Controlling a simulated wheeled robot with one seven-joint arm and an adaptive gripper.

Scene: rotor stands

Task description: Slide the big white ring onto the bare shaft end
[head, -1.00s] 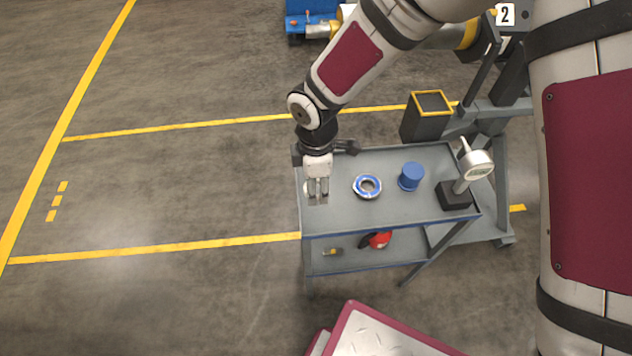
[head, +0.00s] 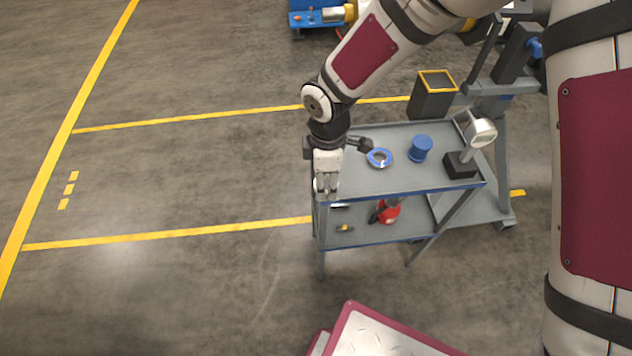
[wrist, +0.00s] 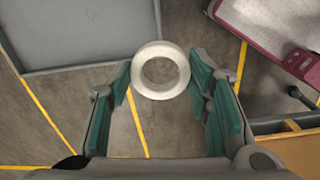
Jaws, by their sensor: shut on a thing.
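The big white ring (wrist: 138,72) shows in the wrist view between the green-padded fingers of my gripper (wrist: 160,88). My gripper is shut on it near the fingertips, and the ring's open hole faces the camera. In the head view my gripper (head: 326,188) points down at the front left corner of the grey cart (head: 405,180), and the ring is mostly hidden by the fingers. I cannot make out a bare shaft end. A grey stand (head: 490,90) is behind the cart at the right, partly covered by my arm.
On the cart's top are a blue-and-silver ring (head: 379,158), a blue cylinder (head: 420,148) and a gauge on a black block (head: 460,165). A red item (head: 389,212) lies on the lower shelf. A yellow-rimmed dark bin (head: 432,98) is behind. Floor at left is clear.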

